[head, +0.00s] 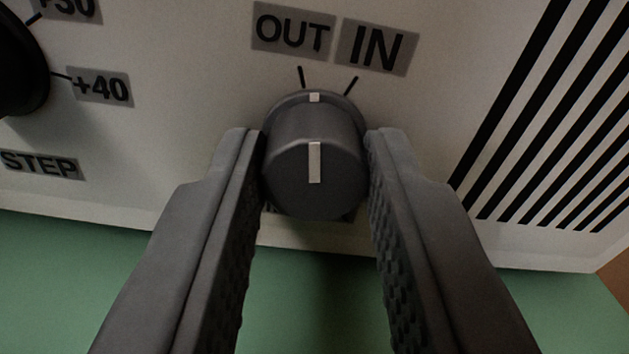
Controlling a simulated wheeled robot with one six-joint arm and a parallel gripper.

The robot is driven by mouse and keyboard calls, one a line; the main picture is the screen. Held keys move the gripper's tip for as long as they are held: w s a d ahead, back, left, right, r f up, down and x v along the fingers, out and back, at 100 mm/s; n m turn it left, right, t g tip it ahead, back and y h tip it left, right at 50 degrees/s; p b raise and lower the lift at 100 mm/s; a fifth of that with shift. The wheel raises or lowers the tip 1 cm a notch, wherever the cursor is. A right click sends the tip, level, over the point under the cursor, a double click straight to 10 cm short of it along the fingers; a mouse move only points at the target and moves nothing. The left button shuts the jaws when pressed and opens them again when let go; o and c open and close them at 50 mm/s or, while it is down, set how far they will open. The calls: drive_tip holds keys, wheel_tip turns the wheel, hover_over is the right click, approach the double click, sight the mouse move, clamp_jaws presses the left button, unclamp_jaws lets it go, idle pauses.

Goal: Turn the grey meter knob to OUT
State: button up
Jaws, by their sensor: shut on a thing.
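The grey meter knob (314,165) stands out from a pale panel in the head view. White marks on its face and rim point almost straight up, between the tick under the OUT label (292,34) and the tick under the IN label (376,47). My gripper (314,160) is shut on the knob, with one textured finger on its left side and one on its right. The lower part of the knob's base is hidden behind its face.
A black knob (18,65) with +30, +40 and STEP labels is at the upper left. Black slanted stripes (545,125) cover the panel's right side. Below the panel's lower edge is a green surface (75,275), clear where visible.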

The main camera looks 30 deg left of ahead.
drive_tip(key=shift+n, duration=1)
drive_tip(key=o, duration=1)
drive_tip(key=v, duration=1.7)
drive_tip(key=shift+s+d, duration=0.2)
